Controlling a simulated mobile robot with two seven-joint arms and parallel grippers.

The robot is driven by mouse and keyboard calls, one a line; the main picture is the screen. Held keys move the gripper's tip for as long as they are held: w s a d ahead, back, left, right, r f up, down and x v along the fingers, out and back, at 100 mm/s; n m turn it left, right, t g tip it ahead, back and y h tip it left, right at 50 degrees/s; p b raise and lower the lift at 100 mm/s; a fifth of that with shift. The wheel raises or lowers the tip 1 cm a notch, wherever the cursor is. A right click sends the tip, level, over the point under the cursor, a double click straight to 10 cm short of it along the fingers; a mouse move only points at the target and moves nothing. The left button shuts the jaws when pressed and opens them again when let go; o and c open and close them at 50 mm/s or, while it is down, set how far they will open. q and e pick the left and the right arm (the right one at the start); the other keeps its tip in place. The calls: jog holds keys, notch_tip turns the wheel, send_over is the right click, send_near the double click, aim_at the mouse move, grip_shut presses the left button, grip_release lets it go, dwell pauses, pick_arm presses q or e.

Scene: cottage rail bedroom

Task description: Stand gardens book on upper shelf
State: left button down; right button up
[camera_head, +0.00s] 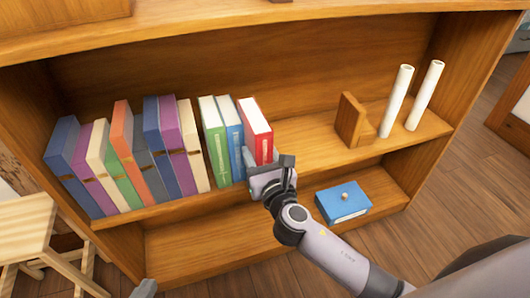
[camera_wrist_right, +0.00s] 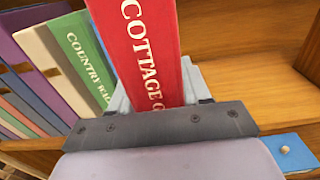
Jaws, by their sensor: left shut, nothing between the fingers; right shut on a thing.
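The red book, its spine reading "COTTAGE G…" (camera_wrist_right: 150,40), is upright at the right end of the book row on the upper shelf (camera_head: 310,148). It also shows in the head view (camera_head: 263,148), beside a blue book (camera_head: 230,140). My right gripper (camera_head: 262,168) is shut on the red book's lower spine from the front. In the right wrist view the fingers (camera_wrist_right: 157,88) sit either side of the spine. Whether its base touches the shelf is hidden by the gripper. Only a grey tip of my left gripper (camera_head: 145,288) shows at the bottom edge; it is shut and empty.
A row of several books (camera_head: 130,160) fills the shelf's left. A green "COUNTRY" book (camera_wrist_right: 85,65) stands near the red one. Right of it are free shelf, a wooden bookend (camera_head: 350,120) and two white rolls (camera_head: 397,100). A blue box (camera_head: 343,203) lies below; a wooden stool (camera_head: 25,230) stands left.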

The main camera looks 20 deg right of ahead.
dwell(0.4)
jog(key=o, duration=1.3)
jog(key=shift+o, duration=0.2)
jog(key=shift+s+d+f, duration=0.1)
jog(key=shift+f, duration=0.2)
pick_arm(q)
jog(key=shift+s+a+r+p, duration=0.15)
jog(key=shift+a+p, duration=0.2)
jog(key=shift+p, duration=0.4)
pick_arm(e)
jog(key=s, duration=1.4)
jog(key=shift+d+r, duration=0.15)
jog(key=shift+d, duration=0.05)
